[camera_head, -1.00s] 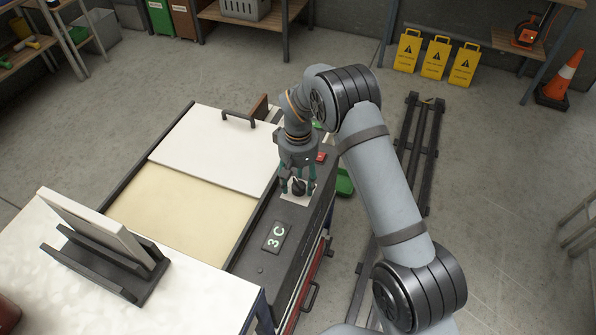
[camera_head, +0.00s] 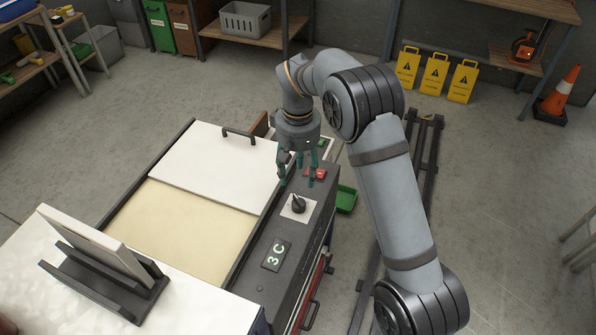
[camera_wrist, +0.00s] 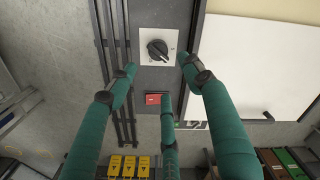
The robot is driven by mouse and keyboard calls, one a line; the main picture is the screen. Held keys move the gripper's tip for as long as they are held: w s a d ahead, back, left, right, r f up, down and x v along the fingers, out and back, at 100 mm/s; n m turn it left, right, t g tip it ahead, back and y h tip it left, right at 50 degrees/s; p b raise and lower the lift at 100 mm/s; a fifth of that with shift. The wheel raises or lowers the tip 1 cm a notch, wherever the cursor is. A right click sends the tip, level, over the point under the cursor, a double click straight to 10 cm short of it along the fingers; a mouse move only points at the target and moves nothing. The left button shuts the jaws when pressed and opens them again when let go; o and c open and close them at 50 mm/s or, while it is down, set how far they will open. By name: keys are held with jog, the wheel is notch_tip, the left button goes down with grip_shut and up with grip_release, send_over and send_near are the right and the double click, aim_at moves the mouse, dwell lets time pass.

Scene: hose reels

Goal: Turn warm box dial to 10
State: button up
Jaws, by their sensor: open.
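The warm box (camera_head: 186,220) has a pale interior and a white lid panel (camera_head: 215,158) with a dark handle. Its black dial (camera_head: 298,203) sits on a white square plate on the dark control strip. The dial also shows in the wrist view (camera_wrist: 157,50), its pointer tilted; the number it points to is too small to read. A display (camera_head: 276,255) on the strip reads "3C". My gripper (camera_head: 302,184) is open and empty, above the strip just behind the dial and apart from it. In the wrist view its green fingers (camera_wrist: 164,102) spread around a red switch (camera_wrist: 153,99).
The red switch (camera_head: 316,174) lies behind the dial on the same strip. A green tray (camera_head: 346,198) is beside the box. A white table with a dark rack (camera_head: 105,275) stands at front left. Yellow signs (camera_head: 435,78) and a cone (camera_head: 559,95) stand at the back right.

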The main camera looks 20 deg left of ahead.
aim_at(298, 200)
jog(key=shift+s+d+f+m+b, duration=0.1)
jog(key=shift+f+m+b, duration=0.1)
jog(key=shift+f+m, duration=0.2)
jog(key=shift+s+d+f+m+b, duration=0.1)
jog(key=shift+f+m+b, duration=0.1)
jog(key=shift+f+m, duration=0.15)
notch_tip(298, 200, down, 10)
jog(key=shift+r+p, duration=0.1)
jog(key=shift+p, duration=0.4)
jog(key=c, duration=1.1)
jog(key=shift+a, duration=0.1)
